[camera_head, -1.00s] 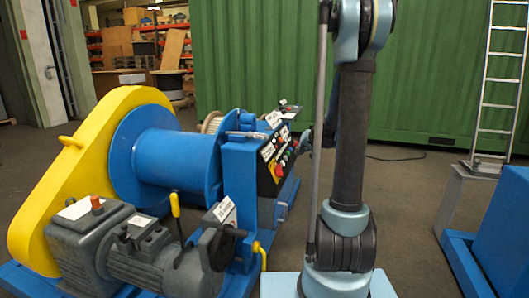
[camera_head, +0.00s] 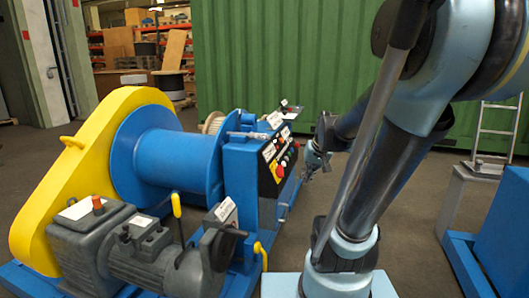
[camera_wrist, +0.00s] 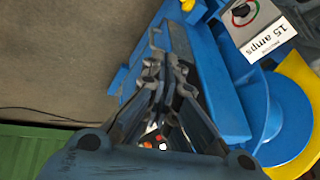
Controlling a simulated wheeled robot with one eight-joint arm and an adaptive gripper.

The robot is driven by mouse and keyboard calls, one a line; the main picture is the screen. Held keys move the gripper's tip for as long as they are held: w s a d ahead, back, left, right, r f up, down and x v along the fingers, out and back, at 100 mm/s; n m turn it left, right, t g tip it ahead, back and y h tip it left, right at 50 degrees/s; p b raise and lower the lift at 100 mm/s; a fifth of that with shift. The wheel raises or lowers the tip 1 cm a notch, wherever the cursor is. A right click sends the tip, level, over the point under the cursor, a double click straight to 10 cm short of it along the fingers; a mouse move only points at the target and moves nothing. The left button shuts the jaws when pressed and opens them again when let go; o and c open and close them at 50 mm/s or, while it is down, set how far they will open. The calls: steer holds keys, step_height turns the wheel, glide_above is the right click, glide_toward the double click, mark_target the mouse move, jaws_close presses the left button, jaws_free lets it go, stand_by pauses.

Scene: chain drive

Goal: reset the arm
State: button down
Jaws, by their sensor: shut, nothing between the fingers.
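My gripper (camera_head: 309,172) hangs beyond my arm in the head view, to the right of the control panel (camera_head: 278,160) of the blue winch, clear of it in the picture. In the wrist view my gripper (camera_wrist: 172,70) has its fingers together with nothing between them. My arm leans across the right half of the head view. It hides part of the green container and the ladder.
The blue winch drum (camera_head: 180,165) with its yellow chain guard (camera_head: 50,190) and grey motor (camera_head: 150,255) stands at left. A green container (camera_head: 270,50) is behind. A ladder (camera_head: 497,130) and blue block (camera_head: 505,235) stand at right. Bare floor lies between.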

steer(key=s+d+f+g+h, duration=0.1)
steer(key=s+f, duration=0.2)
steer(key=s, duration=0.6)
steer(key=s+d+f+g+h, duration=0.1)
steer(key=s+d+f, duration=0.1)
steer(key=s, duration=0.7)
steer(key=shift+f+g, duration=0.3)
steer(key=shift+f, duration=0.3)
